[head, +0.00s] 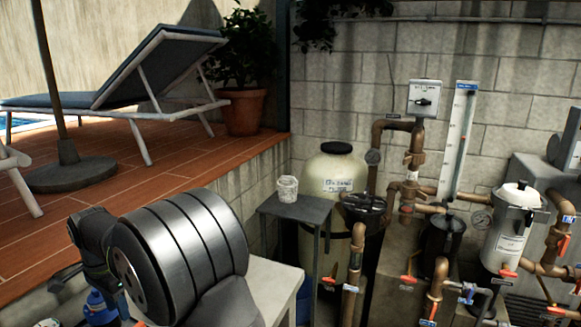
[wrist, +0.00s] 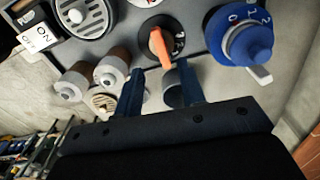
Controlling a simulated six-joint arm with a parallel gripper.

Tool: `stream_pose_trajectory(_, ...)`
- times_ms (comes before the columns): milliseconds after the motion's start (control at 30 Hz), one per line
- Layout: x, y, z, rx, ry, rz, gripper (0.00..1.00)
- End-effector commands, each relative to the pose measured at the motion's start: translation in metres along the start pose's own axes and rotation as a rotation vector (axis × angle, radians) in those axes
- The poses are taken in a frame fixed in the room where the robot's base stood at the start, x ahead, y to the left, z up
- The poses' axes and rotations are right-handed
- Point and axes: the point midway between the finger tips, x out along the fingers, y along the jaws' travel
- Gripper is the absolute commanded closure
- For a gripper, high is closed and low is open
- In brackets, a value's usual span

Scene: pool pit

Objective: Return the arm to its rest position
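My arm (head: 180,255) fills the lower left of the head view as a large dark metallic joint. My gripper is not clearly visible there. In the wrist view my gripper (wrist: 160,70) shows two dark blue fingers with a clear gap between them. It is open and nothing is held. The fingers point at a grey panel (wrist: 195,35) with an orange rotary knob (wrist: 160,44) just beyond the gap. I cannot tell whether a finger touches the panel.
By the fingers are a blue numbered dial (wrist: 247,36), cable glands (wrist: 110,72) and an ON switch (wrist: 40,38). In the head view a small table (head: 298,208) holds a white cup (head: 288,188). Brown pipes (head: 388,126) and a filter tank (head: 336,168) stand right.

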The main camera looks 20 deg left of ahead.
Motion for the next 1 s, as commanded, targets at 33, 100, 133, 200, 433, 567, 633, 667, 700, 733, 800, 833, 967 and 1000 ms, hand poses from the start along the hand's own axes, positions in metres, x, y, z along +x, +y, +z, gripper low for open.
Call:
stream_pose_trajectory(33,0.011,0.001,0.0,0.0,-0.001,0.005,0.64)
stream_pose_trajectory(100,0.025,0.001,0.0,0.0,-0.001,0.004,0.64)
stream_pose_trajectory(133,0.031,0.001,0.0,0.0,-0.001,0.004,0.64)
stream_pose_trajectory(200,0.045,0.001,0.0,0.0,-0.001,0.004,0.64)
stream_pose_trajectory(433,0.092,0.001,0.001,-0.001,-0.001,0.004,0.64)
stream_pose_trajectory(567,0.088,0.002,0.0,-0.107,-0.001,0.0,0.64)
stream_pose_trajectory(633,0.088,0.002,0.0,-0.163,-0.001,0.0,0.64)
stream_pose_trajectory(667,0.088,0.003,0.0,-0.187,-0.001,0.001,0.64)
stream_pose_trajectory(700,0.088,0.003,0.0,-0.218,-0.001,0.001,0.64)
stream_pose_trajectory(733,0.088,0.003,0.0,-0.242,-0.001,0.001,0.64)
stream_pose_trajectory(800,0.087,0.004,0.0,-0.297,-0.001,0.001,0.64)
stream_pose_trajectory(833,0.087,0.004,0.0,-0.321,-0.001,0.0,0.64)
stream_pose_trajectory(967,0.087,0.005,-0.001,-0.421,-0.001,0.0,0.64)
stream_pose_trajectory(1000,0.087,0.006,-0.001,-0.45,-0.001,0.0,0.64)
